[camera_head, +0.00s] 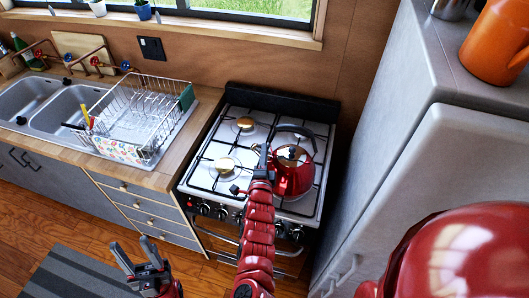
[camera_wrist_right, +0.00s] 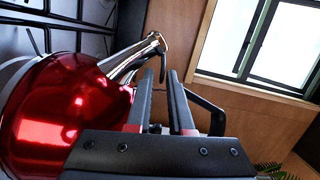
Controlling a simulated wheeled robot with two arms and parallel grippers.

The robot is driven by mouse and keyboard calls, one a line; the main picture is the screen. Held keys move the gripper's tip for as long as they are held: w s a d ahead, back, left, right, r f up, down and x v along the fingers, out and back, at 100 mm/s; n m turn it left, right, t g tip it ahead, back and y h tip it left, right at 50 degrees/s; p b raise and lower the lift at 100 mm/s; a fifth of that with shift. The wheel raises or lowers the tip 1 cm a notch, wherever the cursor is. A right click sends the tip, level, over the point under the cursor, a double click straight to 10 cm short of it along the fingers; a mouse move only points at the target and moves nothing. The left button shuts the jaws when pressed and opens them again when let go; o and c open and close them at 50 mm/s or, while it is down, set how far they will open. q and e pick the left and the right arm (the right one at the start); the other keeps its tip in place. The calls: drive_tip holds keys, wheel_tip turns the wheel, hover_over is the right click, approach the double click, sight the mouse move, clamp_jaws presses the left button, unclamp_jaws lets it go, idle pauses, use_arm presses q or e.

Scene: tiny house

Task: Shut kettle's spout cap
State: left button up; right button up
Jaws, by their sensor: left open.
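The red kettle (camera_head: 292,172) stands on the right side of the stove top, with its black handle raised. In the right wrist view its shiny red body (camera_wrist_right: 60,110) fills the left side. Its silver spout (camera_wrist_right: 125,62) points up and right, with a small cap piece and dark curved lever (camera_wrist_right: 163,62) at its tip; the cap's exact angle is unclear. My right gripper (camera_head: 262,163) is beside the kettle's spout side. Its two fingers (camera_wrist_right: 161,75) are apart with nothing seen gripped, just short of the lever. My left gripper (camera_head: 135,258) is open and empty, low in front of the drawers.
The stove (camera_head: 225,148) has black grates and front knobs. A wire dish rack (camera_head: 130,122) stands left on the wooden counter by the sinks. A grey cabinet (camera_head: 390,150) rises close on the right, with an orange pot (camera_head: 495,45) on top.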

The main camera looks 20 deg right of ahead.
clamp_jaws()
drive_tip(key=shift+a+f+n+b, duration=0.1)
drive_tip(key=shift+n+b, duration=0.3)
drive_tip(key=shift+b, duration=0.4)
drive_tip(key=shift+n+b, duration=0.35)
drive_tip(key=shift+n, duration=0.05)
drive_tip(key=shift+r, duration=0.25)
unclamp_jaws()
